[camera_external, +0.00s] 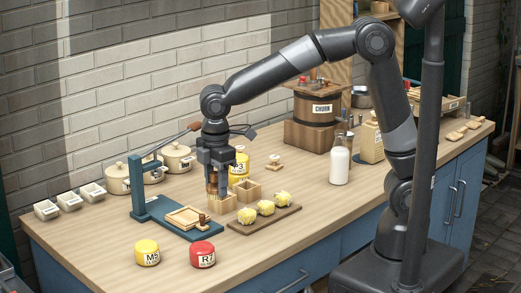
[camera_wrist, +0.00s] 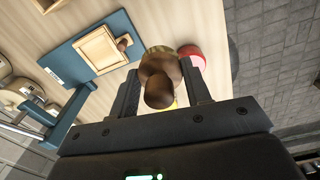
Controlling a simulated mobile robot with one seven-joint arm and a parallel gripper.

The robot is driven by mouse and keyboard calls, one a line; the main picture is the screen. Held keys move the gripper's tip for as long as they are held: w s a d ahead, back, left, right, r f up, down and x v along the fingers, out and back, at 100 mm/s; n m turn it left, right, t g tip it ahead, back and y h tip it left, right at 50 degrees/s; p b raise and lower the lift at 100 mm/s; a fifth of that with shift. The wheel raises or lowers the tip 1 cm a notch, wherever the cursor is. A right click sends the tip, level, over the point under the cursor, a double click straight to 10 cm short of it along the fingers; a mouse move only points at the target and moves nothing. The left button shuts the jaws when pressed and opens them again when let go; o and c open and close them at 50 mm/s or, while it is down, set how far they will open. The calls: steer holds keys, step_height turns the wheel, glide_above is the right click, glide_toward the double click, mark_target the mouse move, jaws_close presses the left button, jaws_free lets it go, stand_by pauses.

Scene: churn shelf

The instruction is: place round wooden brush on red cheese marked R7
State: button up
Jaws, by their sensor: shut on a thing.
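My gripper (camera_external: 213,183) is shut on the round wooden brush (camera_external: 212,189), which hangs upright above the table beside small wooden boxes. In the wrist view the brush's brown knob (camera_wrist: 158,92) sits between my two fingers. The red cheese marked R7 (camera_external: 203,254) lies at the front of the table, nearer the camera than my gripper and apart from it. It also shows in the wrist view as a red disc (camera_wrist: 192,56), partly hidden by a finger. Nothing is seen on its top.
A yellow cheese marked M5 (camera_external: 147,253) is left of the red one. A blue press with a wooden tray (camera_external: 186,217) stands behind them. Open wooden boxes (camera_external: 247,189) and a board (camera_external: 240,229) with yellow lumps are close to my gripper. A milk bottle (camera_external: 339,162) stands right.

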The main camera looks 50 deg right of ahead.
steer(key=s+a+f, duration=0.1)
steer(key=a, duration=0.1)
steer(key=s+a+f, duration=0.1)
steer(key=a+f, duration=0.1)
steer(key=a, duration=0.1)
steer(key=s+a+f, duration=0.1)
steer(key=a+f, duration=0.1)
steer(key=a, duration=0.1)
steer(key=shift+s+a+f, duration=0.2)
steer(key=shift+f, duration=2.05)
steer(key=o, duration=1)
steer(key=shift+f, duration=0.15)
step_height(320, 180, up, 12)
steer(key=shift+s, duration=0.15)
steer(key=shift+r, duration=0.2)
